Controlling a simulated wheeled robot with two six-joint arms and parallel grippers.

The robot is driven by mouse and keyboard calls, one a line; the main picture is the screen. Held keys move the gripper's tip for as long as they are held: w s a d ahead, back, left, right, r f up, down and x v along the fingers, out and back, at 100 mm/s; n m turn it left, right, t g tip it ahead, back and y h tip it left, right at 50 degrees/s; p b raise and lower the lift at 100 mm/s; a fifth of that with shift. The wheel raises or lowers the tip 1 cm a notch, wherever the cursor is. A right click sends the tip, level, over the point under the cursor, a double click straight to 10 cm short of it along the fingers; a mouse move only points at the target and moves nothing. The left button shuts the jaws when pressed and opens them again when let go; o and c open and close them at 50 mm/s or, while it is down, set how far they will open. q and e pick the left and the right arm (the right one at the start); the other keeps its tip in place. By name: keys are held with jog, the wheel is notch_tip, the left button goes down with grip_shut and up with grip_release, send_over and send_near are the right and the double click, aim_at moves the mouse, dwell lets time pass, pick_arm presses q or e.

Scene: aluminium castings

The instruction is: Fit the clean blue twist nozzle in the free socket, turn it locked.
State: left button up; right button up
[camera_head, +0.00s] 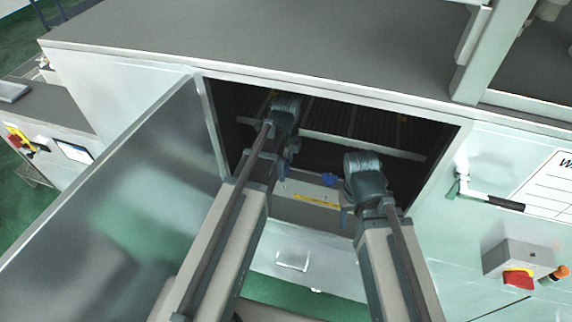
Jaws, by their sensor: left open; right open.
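My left gripper (286,166) is inside the open cabinet, pointing down and partly hidden behind its own arm; it is open. A small blue piece (283,174) shows at its tip, but I cannot tell whether it is a nozzle. A second blue piece (330,180), probably a twist nozzle, is at the far edge of a grey block (312,188) with a yellow strip, between my two arms. My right gripper (346,218) is open and points down to the right of that block, near the cabinet's front. The free socket cannot be made out.
The cabinet door (120,205) stands open on the left. The opening's right edge (432,168) is close to my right arm. A dark ribbed interior with a light crossbar (345,143) lies behind. A handle (490,200) and a red-yellow switch box (517,262) are on the right panel.

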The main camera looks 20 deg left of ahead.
pick_arm(q)
jog(key=c, duration=1.4)
jog(key=m, duration=0.6)
jog(key=shift+c, duration=0.2)
jog(key=shift+m, duration=0.3)
jog(key=m, duration=0.6)
jog(key=o, duration=1.4)
